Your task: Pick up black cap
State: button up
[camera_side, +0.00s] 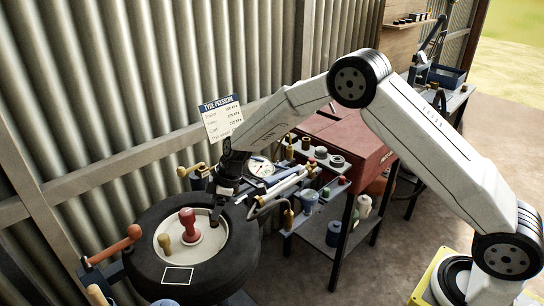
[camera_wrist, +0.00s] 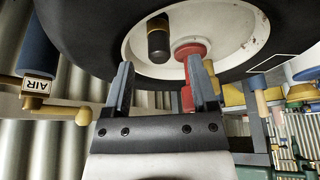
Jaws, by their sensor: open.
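A short cylinder with a black top and a tan-brown lower part, likely the black cap (camera_wrist: 158,38), shows on the pale wheel hub in the wrist view. My gripper (camera_wrist: 160,63) is open, with its two fingers apart. The cylinder appears between and beyond the fingertips, with nothing held. In the side view my gripper (camera_side: 214,207) hangs low over the right part of the hub. A dark shape at its tip there could be the cap or a finger; I cannot tell which.
A red knobbed piece (camera_side: 190,226) stands on the hub close by, partly behind the right finger in the wrist view. An olive piece (camera_side: 165,243) stands left of it. The black tyre (camera_side: 150,272) surrounds them. A tool-filled rack (camera_side: 335,187) stands to the right.

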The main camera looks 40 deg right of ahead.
jog(key=shift+x, duration=1.3)
